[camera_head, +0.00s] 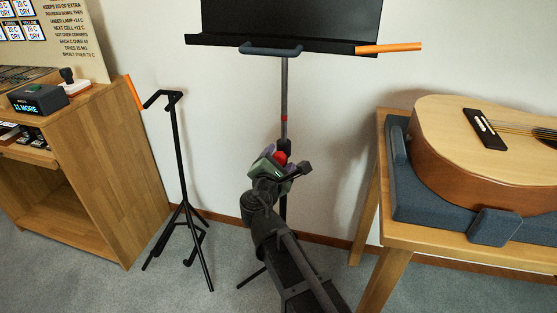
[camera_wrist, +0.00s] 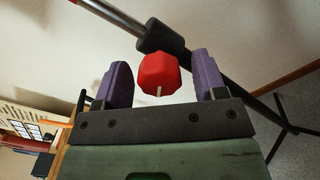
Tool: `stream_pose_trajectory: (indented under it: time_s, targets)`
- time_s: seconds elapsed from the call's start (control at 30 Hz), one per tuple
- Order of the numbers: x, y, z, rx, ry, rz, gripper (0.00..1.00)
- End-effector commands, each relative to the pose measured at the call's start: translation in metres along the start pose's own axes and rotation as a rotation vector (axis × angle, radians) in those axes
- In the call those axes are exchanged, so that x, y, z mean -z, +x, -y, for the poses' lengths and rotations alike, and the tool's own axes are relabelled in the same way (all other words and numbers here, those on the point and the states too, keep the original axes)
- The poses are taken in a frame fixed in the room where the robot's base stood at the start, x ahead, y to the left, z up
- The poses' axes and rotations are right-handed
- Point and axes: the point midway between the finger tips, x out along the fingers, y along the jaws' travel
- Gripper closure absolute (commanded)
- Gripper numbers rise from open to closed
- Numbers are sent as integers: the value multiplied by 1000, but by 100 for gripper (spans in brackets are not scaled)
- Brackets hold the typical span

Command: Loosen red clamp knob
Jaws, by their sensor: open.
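The red clamp knob (camera_wrist: 158,74) sits on a black collar (camera_wrist: 160,37) around the stand's pole, with a small white mark on its front. In the wrist view it lies between the two purple fingers of my gripper (camera_wrist: 158,78), with a gap on each side. My gripper is open and touches nothing that I can see. In the head view the knob (camera_head: 280,157) shows as a small red patch at my gripper (camera_head: 271,160), partly hidden by it. The pole (camera_head: 285,90) rises from the collar to a black music stand desk (camera_head: 290,20), and a red band marks the pole.
A black guitar stand (camera_head: 178,160) stands to the left, beside a wooden cabinet (camera_head: 110,180). On the right, a guitar (camera_head: 455,150) lies on a blue padded cradle (camera_head: 430,215) on a wooden table (camera_head: 450,246). An orange stick (camera_head: 390,47) juts from the desk's ledge.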

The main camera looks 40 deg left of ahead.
Motion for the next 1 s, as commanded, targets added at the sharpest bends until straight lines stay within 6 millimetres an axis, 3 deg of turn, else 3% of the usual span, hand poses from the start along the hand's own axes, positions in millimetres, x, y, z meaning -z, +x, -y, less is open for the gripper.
stream_pose_trajectory:
  time_s: [0.43,0.57,1.0]
  targets:
    - [-1,-96,1,-2,0,-2,35]
    - [0,-105,0,-1,0,-1,35]
    - [0,-105,0,-1,0,-1,35]
